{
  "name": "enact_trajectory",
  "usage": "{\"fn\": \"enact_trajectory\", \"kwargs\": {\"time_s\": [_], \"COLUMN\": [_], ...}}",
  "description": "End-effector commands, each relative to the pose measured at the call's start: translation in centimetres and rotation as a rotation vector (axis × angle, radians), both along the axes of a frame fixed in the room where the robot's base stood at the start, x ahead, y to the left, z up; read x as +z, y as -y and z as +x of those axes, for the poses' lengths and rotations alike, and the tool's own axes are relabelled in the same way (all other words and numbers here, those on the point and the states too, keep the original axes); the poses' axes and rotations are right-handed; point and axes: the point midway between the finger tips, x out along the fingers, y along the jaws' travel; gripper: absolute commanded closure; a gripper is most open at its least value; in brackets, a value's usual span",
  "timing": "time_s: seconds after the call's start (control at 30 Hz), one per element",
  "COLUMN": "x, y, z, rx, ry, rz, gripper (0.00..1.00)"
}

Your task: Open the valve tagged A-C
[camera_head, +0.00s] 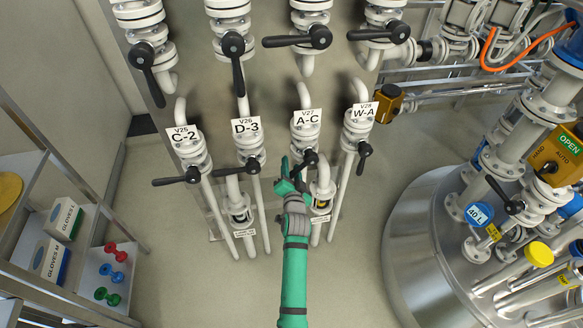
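The tag A-C (307,118) is on a white valve in the lower row, third from the left. Its black handle (310,158) sits below the tag, with its hub showing and its lever running down-left to my gripper. My green gripper (291,170) is right at this lever, reaching up from below. The fingers overlap the lever in this view and hide part of it. I cannot tell whether they are closed on it.
Valves tagged C-2 (182,135) and D-3 (246,126) stand to the left, their levers pointing left. Valve W-A (362,112) stands close on the right, its lever pointing down. More levers hang above. A steel vessel (420,250) stands right, a shelf (70,262) left.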

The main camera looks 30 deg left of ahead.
Motion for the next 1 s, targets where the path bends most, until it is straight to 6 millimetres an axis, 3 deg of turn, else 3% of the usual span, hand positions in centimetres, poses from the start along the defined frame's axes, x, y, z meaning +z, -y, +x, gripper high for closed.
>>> {"fn": "enact_trajectory", "kwargs": {"time_s": [0.27,0.7,1.0], "x": [0.1,1.1,1.5], "y": [0.7,4.6,5.9], "z": [-0.7,-6.8,-8.9], "rx": [-0.003,-0.004,-0.001], "ry": [0.001,0.000,0.000], "rz": [0.000,0.001,0.000], "gripper": [0.64,0.64,0.64]}}
